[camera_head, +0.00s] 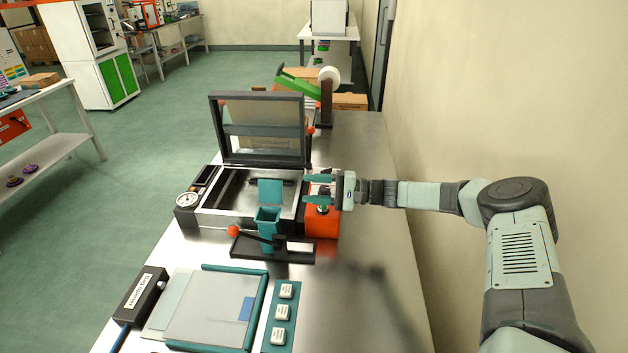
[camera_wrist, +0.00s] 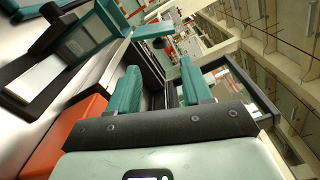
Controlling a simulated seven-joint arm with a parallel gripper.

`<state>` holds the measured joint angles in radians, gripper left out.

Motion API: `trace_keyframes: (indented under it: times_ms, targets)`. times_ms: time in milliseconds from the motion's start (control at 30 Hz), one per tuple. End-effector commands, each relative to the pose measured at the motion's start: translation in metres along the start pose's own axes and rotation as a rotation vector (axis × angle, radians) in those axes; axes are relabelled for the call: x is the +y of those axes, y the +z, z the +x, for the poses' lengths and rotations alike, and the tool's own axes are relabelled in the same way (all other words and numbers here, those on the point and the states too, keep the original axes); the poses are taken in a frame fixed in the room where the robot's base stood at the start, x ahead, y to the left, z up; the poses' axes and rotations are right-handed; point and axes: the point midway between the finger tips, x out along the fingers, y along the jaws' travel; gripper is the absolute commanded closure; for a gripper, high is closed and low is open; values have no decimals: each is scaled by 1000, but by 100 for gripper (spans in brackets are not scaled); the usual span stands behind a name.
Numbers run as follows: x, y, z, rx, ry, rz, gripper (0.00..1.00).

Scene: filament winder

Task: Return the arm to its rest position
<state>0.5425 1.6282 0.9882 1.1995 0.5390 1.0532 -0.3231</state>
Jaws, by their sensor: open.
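My gripper (camera_head: 312,188) is at the right side of the open-lidded machine (camera_head: 208,215), just above an orange block (camera_head: 322,224). Its two teal fingers are apart, and I see no object held between them. The wrist view also shows the spread fingers of my gripper (camera_wrist: 162,82), with the orange block (camera_wrist: 65,137) at lower left. My arm reaches in from the right, along the wall side of the bench. A small dark part shows by the fingers in the head view; I cannot tell whether it touches them.
The machine's framed lid (camera_head: 262,130) stands raised. A teal holder (camera_head: 267,220) with a red-ball lever is in front of it. A clear tray (camera_head: 212,308) and label tiles (camera_head: 282,313) lie nearer. A tape dispenser (camera_head: 326,98) stands behind. Bare bench (camera_head: 375,260) lies beneath my arm.

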Motion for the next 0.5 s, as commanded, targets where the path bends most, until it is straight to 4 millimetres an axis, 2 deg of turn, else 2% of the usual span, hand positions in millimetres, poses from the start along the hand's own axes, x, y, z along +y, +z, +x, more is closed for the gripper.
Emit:
trace_keyframes:
  times_ms: [167,267,400,500]
  targets:
    - [-4,4,3,-11,22,-10,51]
    - [-14,18,11,-49,99,-37,51]
    - [-32,56,23,-127,301,-102,51]
    - [-43,86,25,-172,467,-146,51]
